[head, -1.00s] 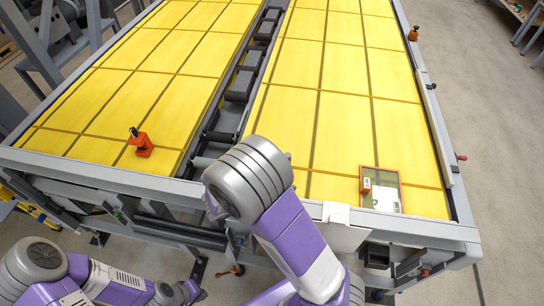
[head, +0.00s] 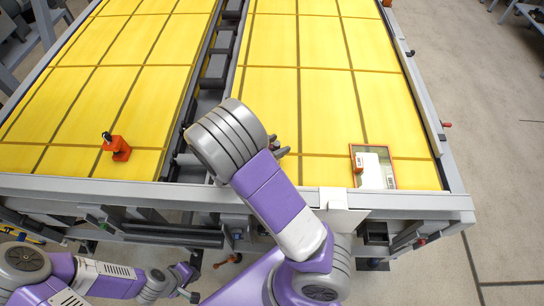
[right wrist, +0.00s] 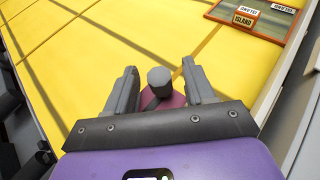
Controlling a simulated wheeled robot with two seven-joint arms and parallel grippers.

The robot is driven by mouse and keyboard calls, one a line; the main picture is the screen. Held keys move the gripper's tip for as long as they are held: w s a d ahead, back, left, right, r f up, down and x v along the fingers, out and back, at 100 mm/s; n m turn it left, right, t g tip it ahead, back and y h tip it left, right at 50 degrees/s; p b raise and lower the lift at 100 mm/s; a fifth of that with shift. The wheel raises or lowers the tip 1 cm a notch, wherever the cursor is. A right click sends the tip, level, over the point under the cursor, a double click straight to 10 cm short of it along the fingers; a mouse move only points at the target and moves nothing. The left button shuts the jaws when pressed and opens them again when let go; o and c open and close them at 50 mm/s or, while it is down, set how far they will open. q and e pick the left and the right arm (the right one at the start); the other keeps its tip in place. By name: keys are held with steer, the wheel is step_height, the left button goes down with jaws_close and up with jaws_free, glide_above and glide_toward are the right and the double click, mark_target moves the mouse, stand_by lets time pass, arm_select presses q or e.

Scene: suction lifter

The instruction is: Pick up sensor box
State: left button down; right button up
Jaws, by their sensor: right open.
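No box is clearly marked as a sensor box. A shallow orange-rimmed tray (head: 394,180) lies at the front right of the yellow tabletop. A small orange-and-white item (head: 359,161) and a white piece (head: 372,170) show in it. My right gripper (right wrist: 160,82) is open, left of the tray. A dark knob (right wrist: 160,77) with a maroon base shows between its fingers, not visibly gripped. My left gripper (head: 190,283) is low in front of the table; its jaws are too small to judge.
An orange block with a black knob (head: 117,148) stands on the left yellow panel. A dark roller channel (head: 215,70) divides the panels. A raised grey rail (head: 425,110) runs along the right edge. Much of the yellow surface is clear.

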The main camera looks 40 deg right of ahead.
steer(key=shift+s, duration=0.1)
jaws_close()
stand_by(0.4)
